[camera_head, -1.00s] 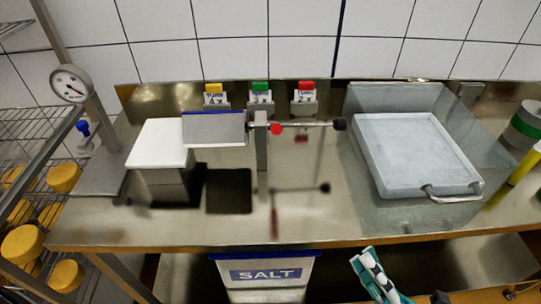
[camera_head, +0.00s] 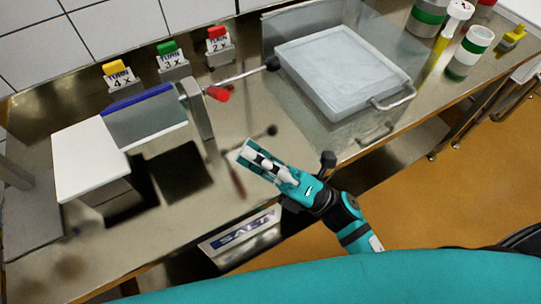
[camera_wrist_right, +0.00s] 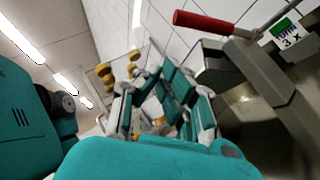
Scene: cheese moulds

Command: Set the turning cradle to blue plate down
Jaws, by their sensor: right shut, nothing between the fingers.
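The turning cradle stands on the steel bench. Its grey panel (camera_head: 145,122) faces me and a blue strip (camera_head: 137,102) runs along its upper far edge. I cannot tell how far the blue plate is turned. A steel post (camera_head: 198,108) carries the shaft, with a red handle (camera_head: 218,94) and a black ball (camera_head: 272,63) on it. The wrist view shows a red handle (camera_wrist_right: 198,22) and a post (camera_wrist_right: 275,80). My right gripper (camera_head: 250,154) is shut and empty above the bench's front part, nearer me than the cradle and apart from it. My left gripper is out of view.
Yellow (camera_head: 117,75), green (camera_head: 172,56) and red (camera_head: 218,41) turn cards stand behind. A grey tray (camera_head: 340,68) with a handle sits right. A salt bin (camera_head: 243,232) stands below the front edge.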

